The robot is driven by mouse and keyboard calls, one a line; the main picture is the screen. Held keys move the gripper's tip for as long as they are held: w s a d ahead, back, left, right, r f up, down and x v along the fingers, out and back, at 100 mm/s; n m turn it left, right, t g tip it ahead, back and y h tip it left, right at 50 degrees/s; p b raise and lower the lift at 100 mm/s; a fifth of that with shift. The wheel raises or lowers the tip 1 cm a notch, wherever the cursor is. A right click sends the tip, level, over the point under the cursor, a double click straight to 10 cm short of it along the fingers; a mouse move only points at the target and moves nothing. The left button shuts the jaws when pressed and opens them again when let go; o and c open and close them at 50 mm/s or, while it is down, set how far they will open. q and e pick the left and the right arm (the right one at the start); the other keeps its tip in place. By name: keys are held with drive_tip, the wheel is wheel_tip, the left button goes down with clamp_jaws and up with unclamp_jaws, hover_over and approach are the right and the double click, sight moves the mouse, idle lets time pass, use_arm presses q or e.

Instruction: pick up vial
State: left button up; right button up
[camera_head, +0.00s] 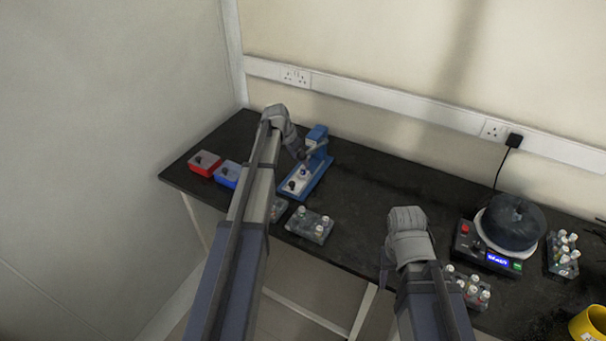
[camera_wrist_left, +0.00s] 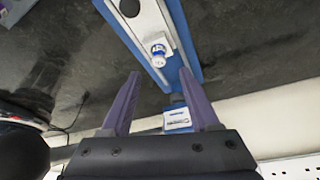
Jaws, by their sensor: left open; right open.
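A vial (camera_wrist_left: 158,55) with a blue band and pale cap stands on the white plate of a blue stand (camera_wrist_left: 184,30). In the head view the blue stand (camera_head: 318,178) is at the back left of the table, with the vial (camera_head: 303,172) small on it. My left gripper (camera_wrist_left: 160,76) is open, with the vial beyond and between its fingertips, apart from them. In the head view its wrist reaches over the stand. My right gripper (camera_head: 383,280) hangs by the table's front edge, partly hidden by its own arm; I see nothing in it.
A rack of vials (camera_head: 310,226) stands at the front. More racks (camera_head: 563,254) stand at the right and beside my right arm. A red box (camera_head: 204,163) and a blue box (camera_head: 228,174) sit at the left. A centrifuge-like device (camera_head: 508,228) stands right, near a yellow mug (camera_head: 590,324).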

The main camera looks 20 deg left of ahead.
sight(302, 167)
use_arm(q)
drive_tip(key=b+x, duration=0.2)
drive_tip(key=s+b+x, duration=0.1)
drive_tip(key=b+x, duration=0.1)
drive_tip(key=shift+w+a+f, duration=0.15)
drive_tip(key=shift+f, duration=0.35)
drive_tip(key=shift+w+f+b, duration=0.2)
drive_tip(key=shift+f+b, duration=0.05)
drive_tip(key=shift+b, duration=0.25)
drive_tip(key=shift+r, duration=0.1)
clamp_jaws()
